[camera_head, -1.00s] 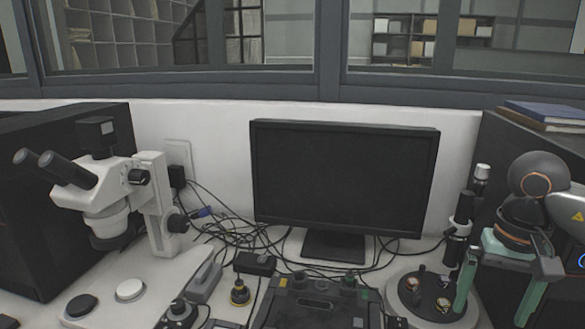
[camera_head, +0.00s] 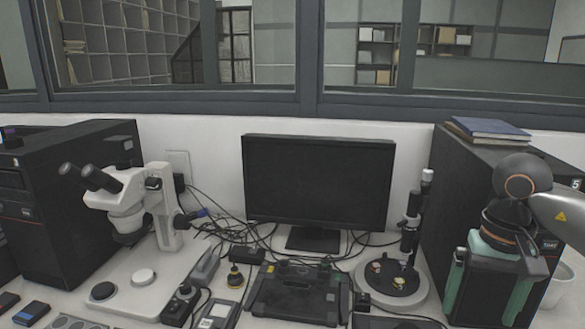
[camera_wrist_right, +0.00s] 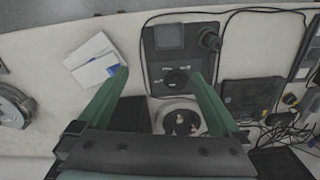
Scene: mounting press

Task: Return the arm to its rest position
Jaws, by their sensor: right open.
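My right gripper (camera_head: 488,290) shows at the right of the head view, with its two green fingers apart and pointing down. Nothing shows between the fingers. In the wrist view the right gripper (camera_wrist_right: 168,85) is also spread wide, above the bench, with no object held. The right arm (camera_head: 562,212) comes in from the right edge, in front of a black computer case. My left gripper does not show in either view.
A monitor (camera_head: 318,185) stands mid-bench, with a microscope (camera_head: 128,205) to its left. A round stand (camera_head: 393,284) sits left of the right gripper. A black device (camera_head: 296,292) lies in front. A white bowl (camera_head: 548,290) is beside the gripper. Books (camera_head: 487,130) lie on the right case (camera_head: 450,185).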

